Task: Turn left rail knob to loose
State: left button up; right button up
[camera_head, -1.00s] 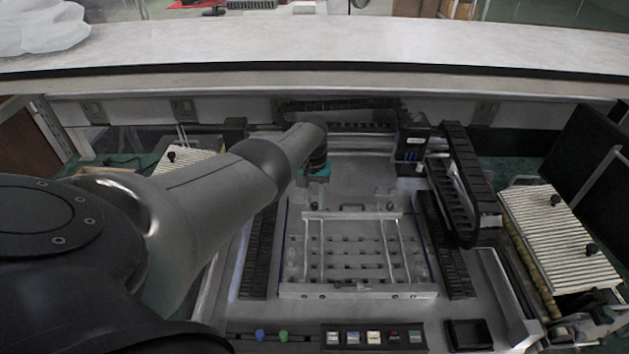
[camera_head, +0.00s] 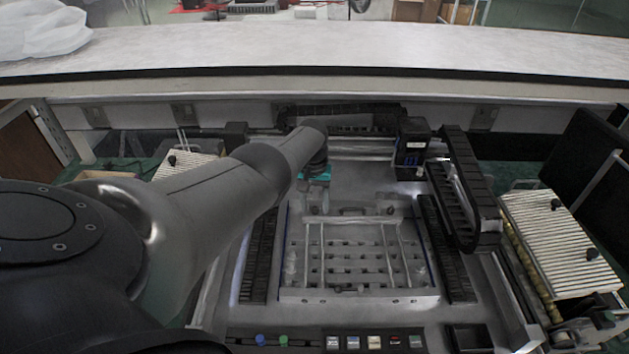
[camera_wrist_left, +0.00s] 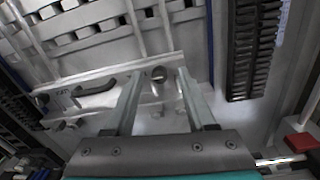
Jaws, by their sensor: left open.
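In the left wrist view a small round metal knob (camera_wrist_left: 158,74) sits by the near bar of the rail frame (camera_wrist_left: 110,75), between the fingertips of my left gripper (camera_wrist_left: 157,78). The fingers are apart on either side of the knob, and I cannot tell whether they touch it. In the head view my left gripper (camera_head: 317,203) points down at the far left end of the rail frame (camera_head: 370,294). The knob is too small and partly hidden to make out there. My right gripper is not in view.
Black cable chains (camera_head: 468,190) and dark side racks (camera_head: 445,240) flank the frame. A ribbed tray (camera_head: 560,240) stands at right. A row of buttons (camera_head: 374,342) lies in front. In the wrist view a red block (camera_wrist_left: 302,142) is at right.

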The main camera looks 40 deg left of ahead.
pick_arm(q)
jog(key=shift+r+p, duration=0.5)
jog(key=shift+r, duration=0.1)
notch_tip(320, 180, up, 6)
jog(key=p, duration=0.4)
jog(key=shift+a+r, duration=0.1)
jog(key=shift+r, duration=0.1)
notch_tip(320, 180, up, 6)
jog(key=p, duration=0.2)
send_over(314, 208)
jog(key=shift+s+a+r, duration=0.1)
jog(key=shift+r, duration=0.7)
